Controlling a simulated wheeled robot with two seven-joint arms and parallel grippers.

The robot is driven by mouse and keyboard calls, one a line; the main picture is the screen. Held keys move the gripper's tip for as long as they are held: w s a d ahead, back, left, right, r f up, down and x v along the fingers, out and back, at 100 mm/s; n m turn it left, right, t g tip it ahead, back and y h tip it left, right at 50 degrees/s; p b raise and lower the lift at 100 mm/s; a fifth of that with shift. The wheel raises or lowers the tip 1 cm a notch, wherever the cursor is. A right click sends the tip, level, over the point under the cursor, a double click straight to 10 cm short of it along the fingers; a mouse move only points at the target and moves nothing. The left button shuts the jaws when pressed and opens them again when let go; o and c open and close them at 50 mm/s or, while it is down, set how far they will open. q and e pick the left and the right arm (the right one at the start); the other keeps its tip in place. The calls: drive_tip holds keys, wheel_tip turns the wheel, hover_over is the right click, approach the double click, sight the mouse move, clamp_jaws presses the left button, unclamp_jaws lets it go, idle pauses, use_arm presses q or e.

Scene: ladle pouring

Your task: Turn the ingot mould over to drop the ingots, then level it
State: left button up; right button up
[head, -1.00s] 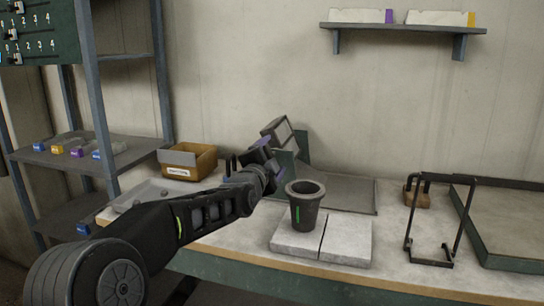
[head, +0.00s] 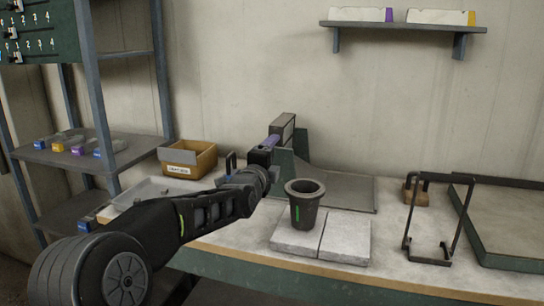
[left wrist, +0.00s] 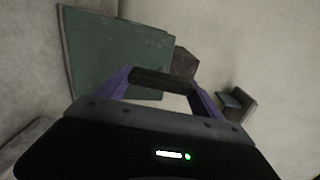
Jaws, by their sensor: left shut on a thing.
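The ingot mould (head: 284,127) is a dark grey block raised above the back of the bench, in front of the wall. It looks turned on its side in the head view. A green upright support (head: 301,146) stands just beside and below the mould. It fills the upper left of the left wrist view (left wrist: 110,50). I cannot see any ingots clearly. My right gripper is out of view.
A dark crucible (head: 305,205) stands on pale slabs (head: 345,238) close to my left arm. A cardboard box (head: 188,160) and a grey tray (head: 145,192) are at the left. A black frame (head: 430,220) and a green-edged tray (head: 515,225) are at the right.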

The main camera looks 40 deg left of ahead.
use_arm(q)
drive_tip(key=shift+f+m+p, duration=0.2)
drive_tip(key=shift+m+p, duration=0.1)
drive_tip(key=shift+m, duration=1.7)
drive_tip(key=shift+f+m, duration=0.15)
drive_tip(key=shift+m, duration=1.45)
drive_tip(key=o, duration=2.1)
drive_tip(key=shift+v, duration=3.9)
